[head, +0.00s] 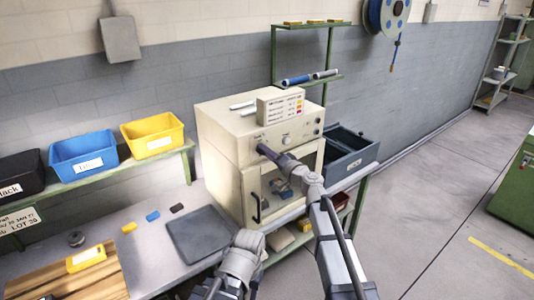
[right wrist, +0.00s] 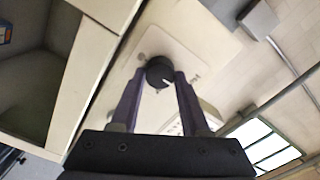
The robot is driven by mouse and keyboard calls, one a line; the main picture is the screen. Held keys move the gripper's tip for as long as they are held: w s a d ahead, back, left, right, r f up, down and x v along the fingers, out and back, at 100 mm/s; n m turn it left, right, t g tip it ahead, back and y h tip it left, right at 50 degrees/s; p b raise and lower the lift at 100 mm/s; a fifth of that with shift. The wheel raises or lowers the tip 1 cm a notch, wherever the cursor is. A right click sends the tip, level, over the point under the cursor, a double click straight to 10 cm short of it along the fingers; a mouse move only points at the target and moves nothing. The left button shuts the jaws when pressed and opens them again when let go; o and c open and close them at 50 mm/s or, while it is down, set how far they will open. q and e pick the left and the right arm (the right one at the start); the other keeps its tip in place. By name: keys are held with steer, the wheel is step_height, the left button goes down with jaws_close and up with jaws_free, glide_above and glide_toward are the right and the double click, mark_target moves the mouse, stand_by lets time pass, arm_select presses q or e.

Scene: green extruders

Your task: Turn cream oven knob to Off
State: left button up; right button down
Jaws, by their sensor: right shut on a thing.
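The cream oven (head: 228,150) stands on the bench, with a glass door and a control panel above it. In the right wrist view a round black knob (right wrist: 159,72) with a white pointer line sits on the cream panel. My right gripper (right wrist: 158,82) has its two fingers on either side of this knob, shut on it. In the head view the right gripper (head: 264,150) reaches the left part of the panel and hides that knob. My left arm shows low in the middle of the head view, but its fingertips are not visible.
A grey tray (head: 198,235) lies left of the oven. Blue (head: 84,158) and yellow (head: 153,136) bins stand on a shelf at left. A dark open box (head: 348,150) is right of the oven. A small sign (head: 280,105) stands on top of the oven.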

steer(key=shift+s, duration=0.1)
stand_by(0.3)
steer(key=shift+c, duration=2)
jaws_free()
steer(key=v, duration=0.7)
steer(key=shift+s+d, duration=0.25)
steer(key=shift+s, duration=0.05)
